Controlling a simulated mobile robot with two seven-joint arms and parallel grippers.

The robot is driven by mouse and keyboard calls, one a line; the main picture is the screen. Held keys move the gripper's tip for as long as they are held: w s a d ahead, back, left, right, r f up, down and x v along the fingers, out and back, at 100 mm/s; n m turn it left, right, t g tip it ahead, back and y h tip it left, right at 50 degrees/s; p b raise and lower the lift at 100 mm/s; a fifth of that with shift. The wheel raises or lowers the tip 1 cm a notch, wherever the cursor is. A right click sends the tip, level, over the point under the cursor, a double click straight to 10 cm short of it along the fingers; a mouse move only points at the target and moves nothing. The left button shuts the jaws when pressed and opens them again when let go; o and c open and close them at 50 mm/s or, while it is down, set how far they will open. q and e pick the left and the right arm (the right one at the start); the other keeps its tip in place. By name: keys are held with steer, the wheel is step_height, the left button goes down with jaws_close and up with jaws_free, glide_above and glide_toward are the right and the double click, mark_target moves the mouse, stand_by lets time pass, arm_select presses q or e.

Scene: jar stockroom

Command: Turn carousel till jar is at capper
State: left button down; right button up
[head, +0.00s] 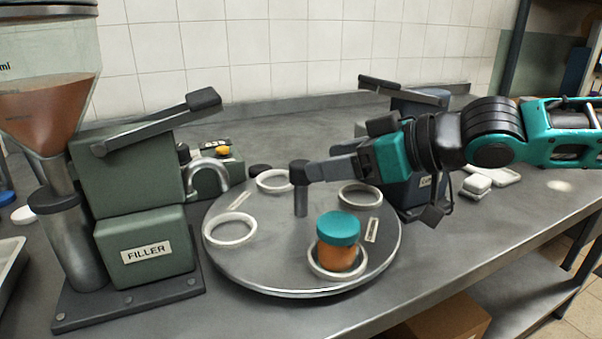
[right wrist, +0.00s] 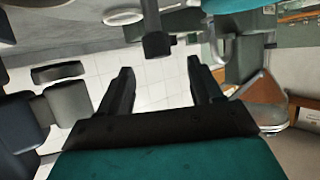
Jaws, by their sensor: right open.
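The round grey carousel (head: 265,265) stands on the bench with several white rings on its top. An orange jar with a teal lid (head: 338,240) sits upright in the front ring. The carousel's upright centre post (head: 300,200) has a dark knob. My right gripper (head: 310,172) is open, its fingers pointing left at the knob; contact cannot be told. In the right wrist view the post (right wrist: 157,43) shows just past the open fingertips (right wrist: 158,70). The dark capper (head: 405,195) stands behind and right of the carousel, partly hidden by my right arm. My left gripper is out of view.
The green filler (head: 145,240) with its hopper and lever stands left of the carousel. A small box with a yellow button (head: 215,160) is behind it. White items (head: 478,184) lie right of the capper. The bench at front right is clear.

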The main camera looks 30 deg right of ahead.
mark_target(301, 163)
steer(key=shift+w+a+f+p, duration=0.15)
steer(key=shift+w, duration=0.35)
steer(key=shift+w+a+f+p, duration=0.1)
steer(key=shift+w+a+p, duration=0.05)
steer(key=shift+w, duration=0.35)
steer(key=shift+p+x, duration=0.5)
steer(key=shift+x, duration=1.7)
steer(key=shift+a+f, duration=0.1)
steer(key=shift+c, duration=0.3)
jaws_close()
